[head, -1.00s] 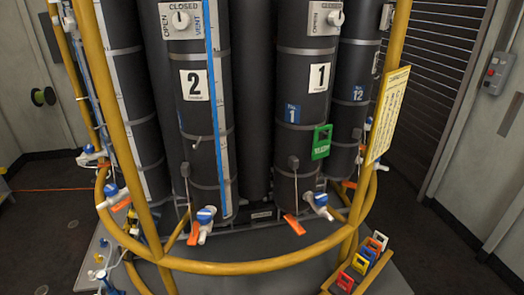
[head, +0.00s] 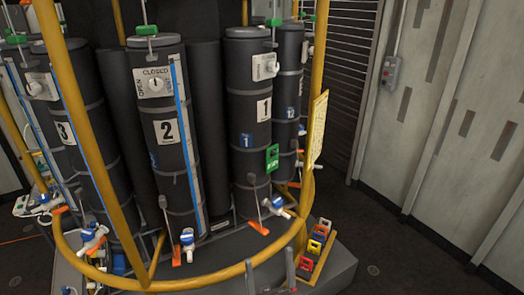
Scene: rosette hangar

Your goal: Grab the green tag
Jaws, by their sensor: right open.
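The green tag (head: 272,158) hangs on the right side of the black cylinder marked 1 (head: 249,120), about halfway down, with pale lettering on its lower part. My left gripper is not in view.
A yellow rail (head: 200,283) curves around the cylinders, with a yellow upright (head: 316,75) right of the tag. A tray (head: 318,262) of coloured tags sits at lower right. Orange-handled valves (head: 258,228) stick out low. Green pieces (head: 146,30) sit on the cylinder tops. Open floor lies right.

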